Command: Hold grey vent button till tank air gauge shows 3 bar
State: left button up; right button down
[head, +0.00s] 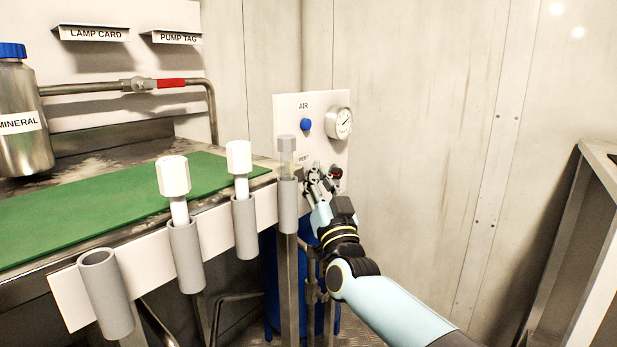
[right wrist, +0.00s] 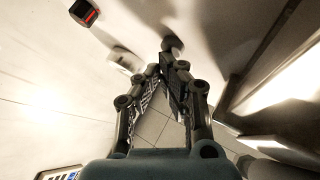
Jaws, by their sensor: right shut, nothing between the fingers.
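The white air panel (head: 292,110) stands at the back and carries a round gauge (head: 340,122). The gauge's dial is too small to read surely. The VENT label (head: 303,158) is low on the panel, partly covered by a clear-topped tube. My right gripper (head: 314,174) is shut and empty at the panel's lower part, hiding the vent button in the head view. In the right wrist view, the gripper (right wrist: 172,68) points at a grey round knob (right wrist: 172,43), likely the vent button. Whether the fingertips touch it I cannot tell. My left gripper is out of view.
A blue button (head: 305,124) sits under the AIR label. A red and black switch (head: 335,173) is right of my gripper; it also shows in the wrist view (right wrist: 85,12). Grey tube holders (head: 245,228) line the bench's front edge, close left of my gripper.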

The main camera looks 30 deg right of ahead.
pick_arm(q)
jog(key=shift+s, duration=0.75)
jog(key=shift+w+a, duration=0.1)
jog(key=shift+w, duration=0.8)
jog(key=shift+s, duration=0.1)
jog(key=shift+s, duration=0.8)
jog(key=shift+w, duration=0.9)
